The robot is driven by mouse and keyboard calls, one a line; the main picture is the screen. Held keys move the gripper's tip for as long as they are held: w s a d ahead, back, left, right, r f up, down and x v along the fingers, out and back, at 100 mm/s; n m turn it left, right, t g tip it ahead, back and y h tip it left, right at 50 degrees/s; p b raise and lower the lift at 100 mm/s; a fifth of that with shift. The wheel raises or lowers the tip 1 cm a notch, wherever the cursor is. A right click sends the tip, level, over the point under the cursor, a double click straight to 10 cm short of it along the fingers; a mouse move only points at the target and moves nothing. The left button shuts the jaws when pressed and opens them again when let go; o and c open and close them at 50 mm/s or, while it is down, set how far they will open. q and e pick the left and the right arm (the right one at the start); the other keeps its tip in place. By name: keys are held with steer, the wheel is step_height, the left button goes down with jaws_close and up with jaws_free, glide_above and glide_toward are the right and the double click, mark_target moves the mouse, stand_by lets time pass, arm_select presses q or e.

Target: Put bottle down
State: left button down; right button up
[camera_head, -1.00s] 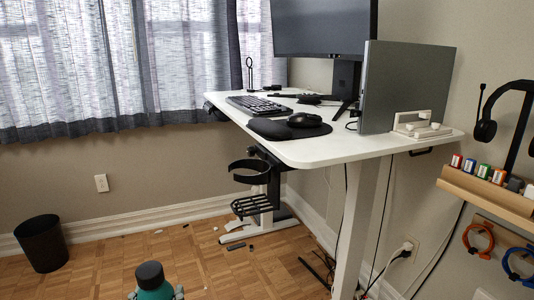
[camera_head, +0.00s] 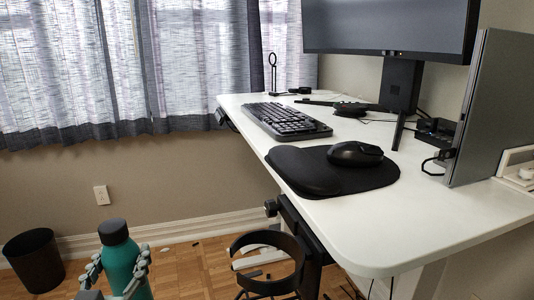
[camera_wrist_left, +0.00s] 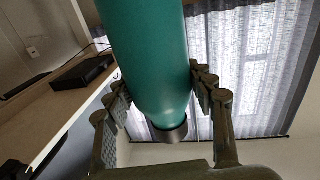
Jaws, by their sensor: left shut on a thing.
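The bottle (camera_head: 124,272) is teal with a black cap and stands roughly upright at the lower left of the head view. My left gripper (camera_head: 118,262) has its fingers on both sides of it and is shut on it. The bottle is left of the desk, clear of the desk edge; its lower end is cut off by the frame. In the left wrist view the teal bottle (camera_wrist_left: 148,60) fills the middle between the fingers. My right gripper is not in view.
A black cup holder (camera_head: 301,262) hangs under the left edge of the white desk (camera_head: 440,225). On the desk are a keyboard (camera_head: 286,121), a mouse (camera_head: 355,153) on a black pad (camera_head: 305,172), a monitor (camera_head: 390,25) and a laptop (camera_head: 490,110). A black bin (camera_head: 35,262) stands left.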

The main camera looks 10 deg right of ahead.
arm_select(q)
steer(key=w+d+r+m+h, duration=0.1)
steer(key=w+d+r+h, duration=0.2)
steer(key=r, duration=0.5)
steer(key=s+d+r+m+g+h, duration=0.2)
steer(key=d+r+m+g+h, duration=0.15)
steer(key=d+r, duration=0.65)
steer(key=s+d+r+m+g+h, duration=0.2)
steer(key=d+r+m+h, duration=0.3)
steer(key=r, duration=0.9)
steer(key=s+d+r+m+g+h, duration=0.25)
steer(key=s+d, duration=0.25)
steer(key=s, duration=0.3)
steer(key=s+d+r+m+g+h, duration=0.1)
steer(key=s+d+r+g+h, duration=0.2)
steer(key=s+d, duration=0.4)
steer(key=d+f+y, duration=0.1)
steer(key=d+f, duration=0.8)
steer(key=shift+w+d+f+b, duration=0.2)
steer(key=shift+d+f+b, duration=0.1)
steer(key=shift+d, duration=0.1)
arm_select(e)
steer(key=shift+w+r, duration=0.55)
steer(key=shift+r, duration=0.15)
arm_select(q)
steer(key=shift+f, duration=0.1)
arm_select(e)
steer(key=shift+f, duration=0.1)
